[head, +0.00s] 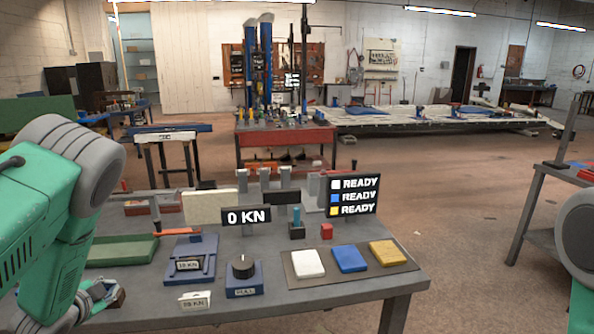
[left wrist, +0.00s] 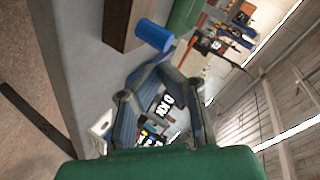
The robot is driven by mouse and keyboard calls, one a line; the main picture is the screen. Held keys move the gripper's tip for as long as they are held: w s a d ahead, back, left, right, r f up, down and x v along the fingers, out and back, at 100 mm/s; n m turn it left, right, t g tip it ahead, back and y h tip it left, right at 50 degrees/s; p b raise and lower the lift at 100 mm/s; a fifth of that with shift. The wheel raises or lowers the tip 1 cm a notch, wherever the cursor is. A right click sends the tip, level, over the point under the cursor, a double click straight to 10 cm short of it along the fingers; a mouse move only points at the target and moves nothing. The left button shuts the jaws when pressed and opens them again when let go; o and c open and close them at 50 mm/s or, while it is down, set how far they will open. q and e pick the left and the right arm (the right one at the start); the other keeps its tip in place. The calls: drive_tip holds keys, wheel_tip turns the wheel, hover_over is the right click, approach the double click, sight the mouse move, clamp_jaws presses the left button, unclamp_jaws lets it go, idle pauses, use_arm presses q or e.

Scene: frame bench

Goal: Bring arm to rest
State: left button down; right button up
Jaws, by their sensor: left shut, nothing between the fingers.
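My left arm, green with grey joints, comes in from the left in the head view. My left gripper (head: 97,300) is low over the bench's near left corner, partly hidden by the arm. In the left wrist view its two fingers (left wrist: 160,68) come together at the tips, shut with nothing between them. Only a grey joint and a bit of green of my right arm show at the head view's right edge; its gripper is out of view.
The grey bench (head: 350,292) holds a green tray (head: 122,250), a blue knob box (head: 243,276), a 0 KN display (head: 246,216), a READY panel (head: 352,194) and white (head: 307,263), blue (head: 349,259) and yellow (head: 387,253) pads. A blue cylinder (left wrist: 153,35) and brown block (left wrist: 118,24) are near the left fingers.

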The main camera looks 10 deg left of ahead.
use_arm(q)
drive_tip(key=s+d+f+n+g+h, duration=0.1)
drive_tip(key=s+d+f+n+g, duration=0.45)
drive_tip(key=s+d+f, duration=0.9)
drive_tip(key=s+d+n+g+h, duration=0.1)
drive_tip(key=s+d+n+g, duration=0.15)
drive_tip(key=s+d, duration=0.55)
drive_tip(key=s+d+n+g+h, duration=0.1)
drive_tip(key=s+d+g, duration=0.25)
drive_tip(key=s, duration=0.85)
wheel_tip(320, 180, down, 10)
drive_tip(key=w+d+m+b, duration=0.1)
drive_tip(key=w+b, duration=0.1)
drive_tip(key=b, duration=0.8)
drive_tip(key=shift+w+d+f, duration=0.15)
drive_tip(key=shift+w+f, duration=0.05)
